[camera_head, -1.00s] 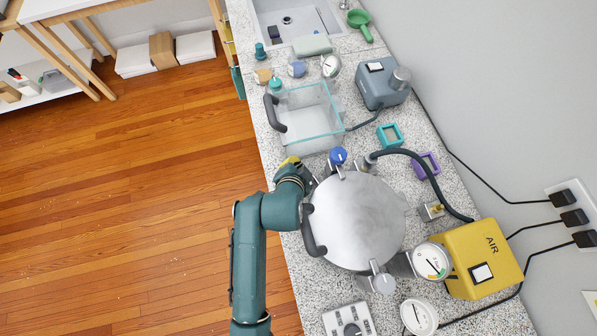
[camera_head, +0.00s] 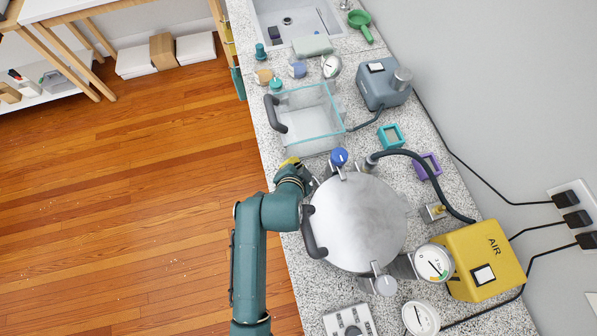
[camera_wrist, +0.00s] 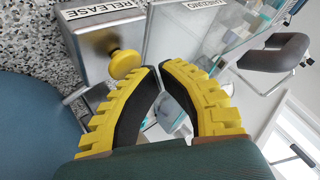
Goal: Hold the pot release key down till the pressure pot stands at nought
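The pressure pot (camera_head: 358,222) is a round grey-lidded vessel on the counter, its lid on. Its white dial gauge (camera_head: 433,263) is at the lower right; the needle is too small to read surely. In the wrist view a metal box labelled RELEASE (camera_wrist: 98,12) carries a round yellow key (camera_wrist: 124,63). My gripper (camera_wrist: 159,70) has its two yellow-and-black fingers meeting at the tips, with nothing seen between them. The tips are beside the key, and the left finger overlaps its lower edge in the picture. I cannot tell whether they touch or whether the key is down.
A clear chamber (camera_head: 310,118) with a dark handle stands beyond the pot. A yellow AIR unit (camera_head: 484,262) and black hose (camera_head: 432,176) are to the right. A grey pump (camera_head: 383,84) stands farther back.

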